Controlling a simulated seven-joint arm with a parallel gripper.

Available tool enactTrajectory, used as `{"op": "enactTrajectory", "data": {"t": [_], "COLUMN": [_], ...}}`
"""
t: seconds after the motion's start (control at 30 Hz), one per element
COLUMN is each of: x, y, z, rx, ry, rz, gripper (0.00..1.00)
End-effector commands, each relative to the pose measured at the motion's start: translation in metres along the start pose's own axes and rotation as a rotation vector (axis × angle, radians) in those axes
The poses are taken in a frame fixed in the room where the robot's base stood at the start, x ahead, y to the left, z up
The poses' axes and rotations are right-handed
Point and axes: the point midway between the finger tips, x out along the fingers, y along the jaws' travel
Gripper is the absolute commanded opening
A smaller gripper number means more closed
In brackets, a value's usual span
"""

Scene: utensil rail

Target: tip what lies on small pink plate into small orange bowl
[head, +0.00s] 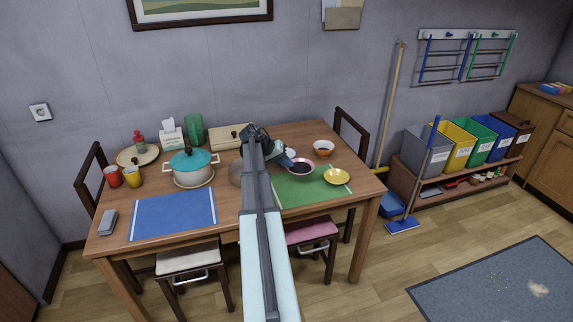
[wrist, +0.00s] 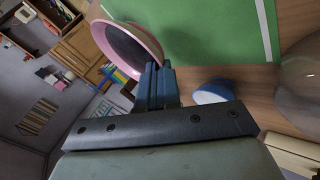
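The small pink plate (head: 300,168) has a pink rim and a dark inside. It is at the green mat, just right of my gripper (head: 284,163). In the wrist view the pink plate (wrist: 128,45) shows at the upper left, with my gripper's blue fingers (wrist: 157,75) close together at its rim. The fingers look shut on the rim. I cannot make out what lies on the plate. A small bowl with an orange-brown inside and pale outside (head: 323,148) stands behind and right of the plate, apart from it.
A small blue-and-white bowl (wrist: 212,92) is close beside my fingers. A pot with a teal lid (head: 190,164) stands farther left. The blue mat (head: 172,214) is clear.

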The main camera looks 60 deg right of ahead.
Motion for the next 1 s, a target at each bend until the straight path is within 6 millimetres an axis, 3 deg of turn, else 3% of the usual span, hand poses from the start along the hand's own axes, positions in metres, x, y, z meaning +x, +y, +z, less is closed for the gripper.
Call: {"op": "enactTrajectory", "data": {"t": [0.17, 0.27, 0.8, 1.0], "x": [0.003, 0.011, 0.093, 0.120], "y": [-0.003, -0.009, -0.054, -0.063], "z": [-0.012, -0.035, -0.245, -0.301], "rx": [0.000, 0.001, -0.001, 0.000], "ry": [0.001, 0.001, -0.001, 0.000], "rz": [0.001, 0.001, 0.003, 0.003], "gripper": [0.00, 0.00, 0.00, 0.00]}}
